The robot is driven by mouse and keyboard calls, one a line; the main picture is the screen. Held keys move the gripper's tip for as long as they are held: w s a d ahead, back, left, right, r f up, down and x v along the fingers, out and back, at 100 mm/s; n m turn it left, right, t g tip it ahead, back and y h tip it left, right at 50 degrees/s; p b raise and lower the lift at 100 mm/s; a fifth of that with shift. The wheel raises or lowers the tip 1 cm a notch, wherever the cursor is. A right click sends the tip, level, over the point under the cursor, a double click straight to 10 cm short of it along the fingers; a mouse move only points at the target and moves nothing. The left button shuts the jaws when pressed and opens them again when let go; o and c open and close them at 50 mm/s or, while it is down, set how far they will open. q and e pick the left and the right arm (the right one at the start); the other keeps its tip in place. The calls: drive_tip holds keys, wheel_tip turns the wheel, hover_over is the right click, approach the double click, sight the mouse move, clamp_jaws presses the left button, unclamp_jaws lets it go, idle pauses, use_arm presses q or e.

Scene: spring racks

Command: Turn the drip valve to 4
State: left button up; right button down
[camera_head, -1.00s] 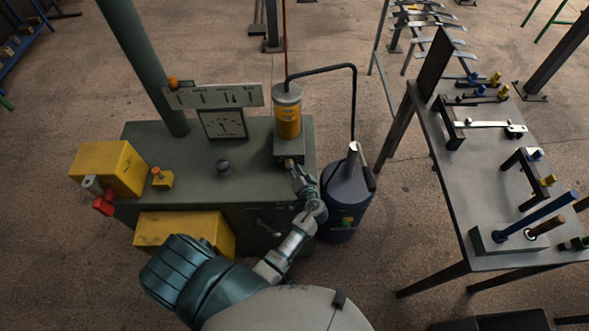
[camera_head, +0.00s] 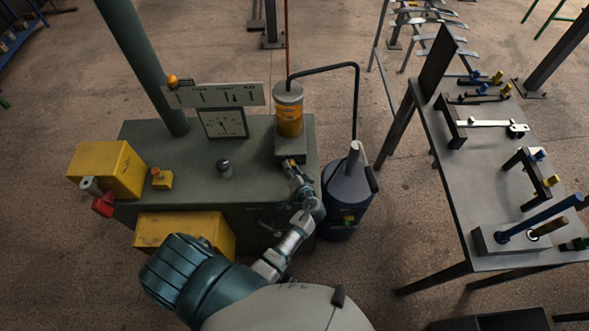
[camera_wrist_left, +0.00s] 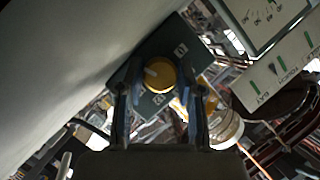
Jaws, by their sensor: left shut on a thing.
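The drip valve's round yellow knob (camera_wrist_left: 160,74) sits on a dark plate (camera_wrist_left: 140,98) in the left wrist view. A pale mark shows on the knob's left side. White symbols on the plate are too small to read surely. My left gripper (camera_wrist_left: 159,88) is shut on the knob, with one finger on each side. In the head view my left gripper (camera_head: 291,168) is at the front of the grey block below the orange oil cup (camera_head: 289,121); it hides most of the knob there. My right gripper is not in view.
A blue canister (camera_head: 346,190) stands close to the right of my arm. A table (camera_head: 480,190) stands farther right.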

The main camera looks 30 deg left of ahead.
use_arm(q)
drive_tip(key=shift+a, duration=0.2)
drive_tip(key=shift+d, duration=0.15)
drive_tip(key=shift+w+d+r, duration=0.15)
drive_tip(key=shift+d, duration=0.05)
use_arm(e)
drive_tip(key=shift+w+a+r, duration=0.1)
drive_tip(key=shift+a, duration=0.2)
use_arm(q)
drive_tip(key=o, duration=0.9)
drive_tip(key=shift+d, duration=0.1)
drive_tip(key=shift+c, duration=0.2)
drive_tip(key=shift+d, duration=0.15)
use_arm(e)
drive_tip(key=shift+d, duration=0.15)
use_arm(q)
drive_tip(key=shift+r, duration=0.1)
drive_tip(key=shift+s+d, duration=0.2)
drive_tip(key=shift+d, duration=0.05)
drive_tip(key=v, duration=1.1)
drive_tip(key=shift+s+d+r, duration=0.1)
drive_tip(key=shift+s+d, duration=0.05)
drive_tip(key=shift+d, duration=0.1)
